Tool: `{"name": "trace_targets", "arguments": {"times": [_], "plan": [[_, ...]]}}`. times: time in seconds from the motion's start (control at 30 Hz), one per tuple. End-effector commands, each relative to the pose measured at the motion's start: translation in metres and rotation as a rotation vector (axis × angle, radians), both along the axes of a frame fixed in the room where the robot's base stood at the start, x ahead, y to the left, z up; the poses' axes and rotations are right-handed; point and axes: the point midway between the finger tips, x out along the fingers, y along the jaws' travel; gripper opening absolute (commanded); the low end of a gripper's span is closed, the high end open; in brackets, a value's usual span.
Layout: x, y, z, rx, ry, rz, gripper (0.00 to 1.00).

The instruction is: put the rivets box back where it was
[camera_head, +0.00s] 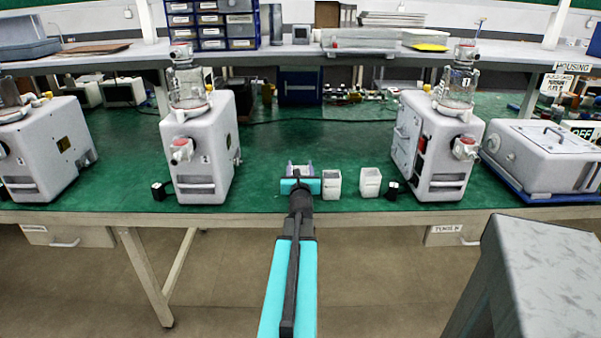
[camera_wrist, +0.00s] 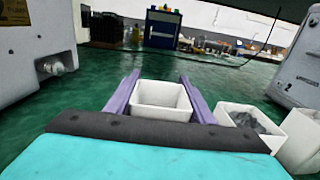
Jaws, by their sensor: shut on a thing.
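My gripper (camera_head: 300,167) is at the front edge of the green bench top. In the wrist view its two purple fingers lie on either side of a small white open-topped box (camera_wrist: 162,98), and it is shut on this box. The box looks upright and its visible inside looks empty. No label on it is readable, so I cannot tell whether it is the rivets box. In the head view it is mostly hidden by my gripper. I cannot tell whether it touches the bench. A second white box (camera_head: 332,184) and a third (camera_head: 370,182) stand to its right.
The second box holds grey pieces (camera_wrist: 252,122) in the wrist view. A canister pump (camera_head: 200,150) stands to the left and another (camera_head: 432,148) to the right. Small black items (camera_head: 159,191) (camera_head: 392,190) lie near the pumps. The green bench top (camera_head: 262,150) is clear between the left pump and my gripper.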

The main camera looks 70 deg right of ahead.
Motion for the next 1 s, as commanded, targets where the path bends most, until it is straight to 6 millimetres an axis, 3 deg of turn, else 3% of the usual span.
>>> {"name": "trace_targets", "arguments": {"times": [0.17,0.7,0.73,0.8,1.0], "plan": [[0.0002,0.0001,-0.0109,0.000,0.000,0.000,0.18],[0.0003,0.0002,-0.0144,-0.001,0.000,0.000,0.18],[0.0002,0.0002,-0.0141,0.000,0.000,0.000,0.53],[0.0002,0.0002,-0.0139,0.000,-0.001,0.000,0.65],[0.0001,0.0001,-0.0139,0.000,0.000,0.000,0.67]]}}
